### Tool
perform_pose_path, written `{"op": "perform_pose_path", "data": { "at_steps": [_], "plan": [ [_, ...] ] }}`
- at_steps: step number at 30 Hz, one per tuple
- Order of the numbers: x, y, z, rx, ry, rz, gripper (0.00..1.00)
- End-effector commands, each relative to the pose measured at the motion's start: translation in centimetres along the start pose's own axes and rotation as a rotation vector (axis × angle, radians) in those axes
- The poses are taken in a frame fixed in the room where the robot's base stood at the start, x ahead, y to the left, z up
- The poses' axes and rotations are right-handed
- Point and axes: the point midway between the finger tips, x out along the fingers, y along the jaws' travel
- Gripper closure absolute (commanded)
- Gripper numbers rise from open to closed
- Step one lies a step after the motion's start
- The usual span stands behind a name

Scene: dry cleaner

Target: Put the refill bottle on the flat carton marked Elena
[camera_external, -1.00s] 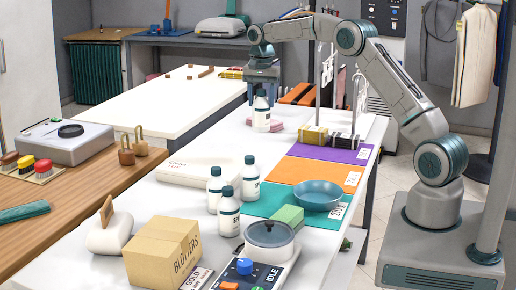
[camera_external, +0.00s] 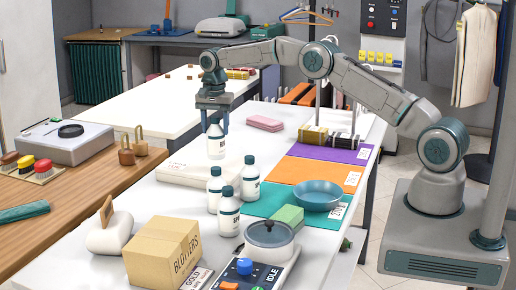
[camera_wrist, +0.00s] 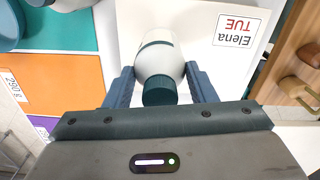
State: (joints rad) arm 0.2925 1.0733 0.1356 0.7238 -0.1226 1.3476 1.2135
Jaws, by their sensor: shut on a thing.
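My gripper (camera_external: 214,128) is shut on a white refill bottle (camera_external: 216,148) with a dark green cap, also in the wrist view (camera_wrist: 160,58). The fingers grip it from both sides near its shoulders, and it looks upright. The flat white carton (camera_external: 180,176) lies on the white table; in the wrist view (camera_wrist: 205,25) its label reads "Elena TUE". The bottle is over or at the carton's far part. I cannot tell whether its base touches the carton.
Similar bottles (camera_external: 229,212) stand just in front of the carton's right side. A teal bowl (camera_external: 318,194), a green block (camera_external: 289,216) and coloured mats (camera_external: 312,172) lie to the right. A pink folded cloth (camera_external: 264,123) lies behind. A cardboard box (camera_external: 162,250) stands in front.

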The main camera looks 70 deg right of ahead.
Motion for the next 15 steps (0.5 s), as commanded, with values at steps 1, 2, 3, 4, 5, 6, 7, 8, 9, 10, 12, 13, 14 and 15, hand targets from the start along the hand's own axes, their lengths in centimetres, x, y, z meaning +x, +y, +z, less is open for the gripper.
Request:
{"op": "perform_pose_path", "data": {
  "at_steps": [1,2,3,4,5,6,7,8,9,10,12,13,14,15],
  "plan": [
    [0.5,0.0,0.0,0.000,-0.001,0.002,0.95],
    [0.9,0.1,0.0,0.000,-0.002,0.004,0.95],
    [1.5,0.1,0.1,0.000,-0.003,0.003,0.95],
    [2.0,0.1,0.1,0.000,-0.004,0.003,0.95],
    [2.4,0.1,0.1,0.000,-0.003,0.003,0.95],
    [2.9,0.1,0.1,0.001,-0.003,0.003,0.95],
    [3.2,0.1,0.1,0.001,-0.002,0.003,0.95],
    [3.4,0.1,0.0,0.001,-0.001,0.002,0.95],
    [3.6,0.0,0.0,0.001,0.000,0.000,0.95],
    [3.7,0.0,0.0,0.001,0.000,0.000,0.95],
    [3.8,0.0,0.0,0.001,0.000,-0.001,0.95],
    [3.8,0.0,0.0,0.001,0.000,-0.001,0.95],
    [3.8,0.0,0.0,0.001,0.000,-0.001,0.95],
    [3.8,0.0,0.0,0.000,0.000,-0.001,0.95]
  ]
}}
